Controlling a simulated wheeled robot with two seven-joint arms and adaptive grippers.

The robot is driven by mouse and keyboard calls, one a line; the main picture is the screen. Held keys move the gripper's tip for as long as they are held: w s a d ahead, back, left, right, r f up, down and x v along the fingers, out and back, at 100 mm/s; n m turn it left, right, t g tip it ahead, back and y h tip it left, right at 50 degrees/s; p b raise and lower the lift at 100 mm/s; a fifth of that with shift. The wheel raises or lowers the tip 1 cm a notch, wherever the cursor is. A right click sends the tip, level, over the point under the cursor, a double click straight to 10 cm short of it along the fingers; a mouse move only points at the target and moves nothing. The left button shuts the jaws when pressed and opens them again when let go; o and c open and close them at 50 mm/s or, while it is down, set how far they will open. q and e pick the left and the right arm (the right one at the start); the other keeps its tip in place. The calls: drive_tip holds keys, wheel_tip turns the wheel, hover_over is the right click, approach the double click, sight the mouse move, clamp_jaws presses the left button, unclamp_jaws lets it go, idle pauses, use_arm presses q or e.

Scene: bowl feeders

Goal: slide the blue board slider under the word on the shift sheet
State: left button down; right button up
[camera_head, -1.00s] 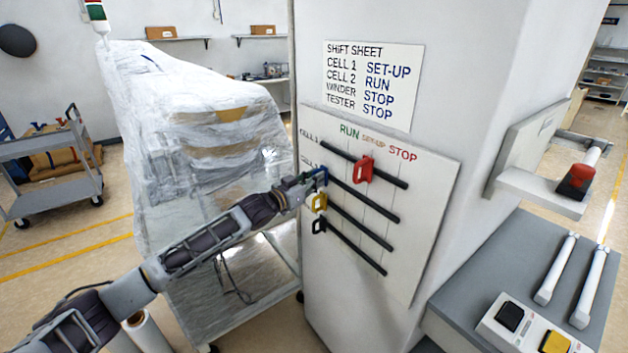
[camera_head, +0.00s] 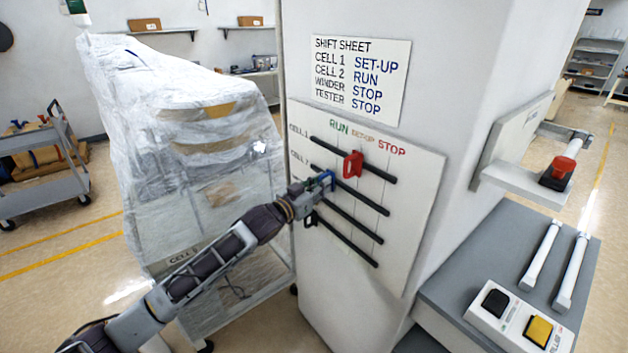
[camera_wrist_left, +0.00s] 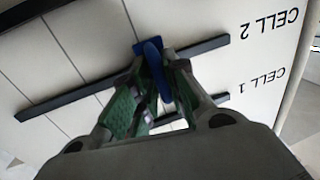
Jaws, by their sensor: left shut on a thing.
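The blue slider (camera_head: 327,180) sits on the CELL 2 track of the white board (camera_head: 420,200), a little in from the track's left end and roughly below the RUN heading (camera_head: 339,127). My left gripper (camera_head: 320,184) is shut on it. In the left wrist view the blue slider (camera_wrist_left: 152,55) stands between the fingers (camera_wrist_left: 155,85), at the CELL 2 track (camera_wrist_left: 205,49). The shift sheet (camera_head: 400,75) above reads RUN for CELL 2. My right gripper is not in view.
The red slider (camera_head: 352,164) is on the CELL 1 track, roughly below SET-UP. A black slider (camera_head: 311,218) is at the left end of the lowest track. The yellow slider is hidden behind my gripper. A grey bench with buttons (camera_head: 520,322) stands at the right.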

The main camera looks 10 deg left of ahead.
use_arm(q)
drive_tip(key=shift+s+d, duration=0.25)
drive_tip(key=shift+d, duration=0.05)
drive_tip(key=c, duration=1.5)
unclamp_jaws()
drive_tip(key=shift+a, duration=0.1)
drive_tip(key=shift+s, duration=0.15)
drive_tip(key=v, duration=1.1)
drive_tip(key=shift+s, duration=0.25)
drive_tip(key=shift+a, duration=0.2)
drive_tip(key=shift+m, duration=0.3)
